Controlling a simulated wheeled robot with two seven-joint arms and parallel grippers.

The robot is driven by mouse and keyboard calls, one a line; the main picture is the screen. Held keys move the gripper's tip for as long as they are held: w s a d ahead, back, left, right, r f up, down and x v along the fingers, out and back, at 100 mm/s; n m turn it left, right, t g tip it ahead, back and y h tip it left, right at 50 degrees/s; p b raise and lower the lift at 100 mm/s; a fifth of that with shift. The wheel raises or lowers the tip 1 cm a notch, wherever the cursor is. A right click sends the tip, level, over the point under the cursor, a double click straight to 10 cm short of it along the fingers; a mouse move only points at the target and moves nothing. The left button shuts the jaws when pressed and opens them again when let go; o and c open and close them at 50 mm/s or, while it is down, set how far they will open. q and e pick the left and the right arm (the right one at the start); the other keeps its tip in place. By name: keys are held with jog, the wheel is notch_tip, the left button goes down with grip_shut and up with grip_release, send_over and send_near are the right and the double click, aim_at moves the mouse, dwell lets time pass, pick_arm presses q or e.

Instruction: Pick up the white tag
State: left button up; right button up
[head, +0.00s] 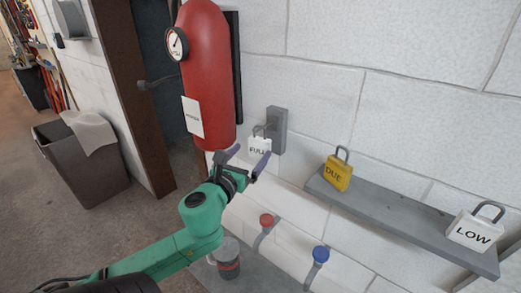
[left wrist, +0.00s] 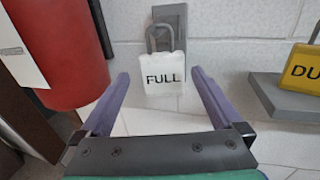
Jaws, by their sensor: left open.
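A white padlock-shaped tag (head: 259,146) marked FULL hangs by its grey shackle from a grey wall plate beside the red cylinder. It also shows in the left wrist view (left wrist: 165,76), upright and centred between the fingers. My left gripper (head: 247,160) is open and empty, its purple fingers pointing at this tag from the front. The fingertips flank it in the picture; I cannot tell how far short of it they are. A second white tag (head: 468,232), marked LOW, stands on the grey shelf at the right. My right gripper is not in view.
A red extinguisher (head: 207,75) with a gauge and white label is close left of the FULL tag. A yellow DUE tag (head: 338,173) stands on the grey shelf (head: 400,213).

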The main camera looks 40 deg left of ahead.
aim_at(258, 145)
pick_arm(q)
jog(key=shift+w+r, duration=0.1)
jog(key=shift+w, duration=0.4)
jog(key=shift+w+a+r+p, duration=0.1)
jog(key=shift+w+p, duration=0.2)
jog(key=shift+w, duration=0.05)
jog(key=p+x, duration=0.1)
jog(key=x, duration=0.2)
jog(key=shift+w+a, duration=0.1)
jog(key=shift+w, duration=0.05)
jog(key=shift+w+f, duration=0.3)
jog(key=shift+w, duration=0.05)
jog(key=shift+s+r, duration=0.1)
jog(key=shift+s, duration=0.1)
jog(key=c, duration=1.3)
jog(key=shift+w, duration=0.1)
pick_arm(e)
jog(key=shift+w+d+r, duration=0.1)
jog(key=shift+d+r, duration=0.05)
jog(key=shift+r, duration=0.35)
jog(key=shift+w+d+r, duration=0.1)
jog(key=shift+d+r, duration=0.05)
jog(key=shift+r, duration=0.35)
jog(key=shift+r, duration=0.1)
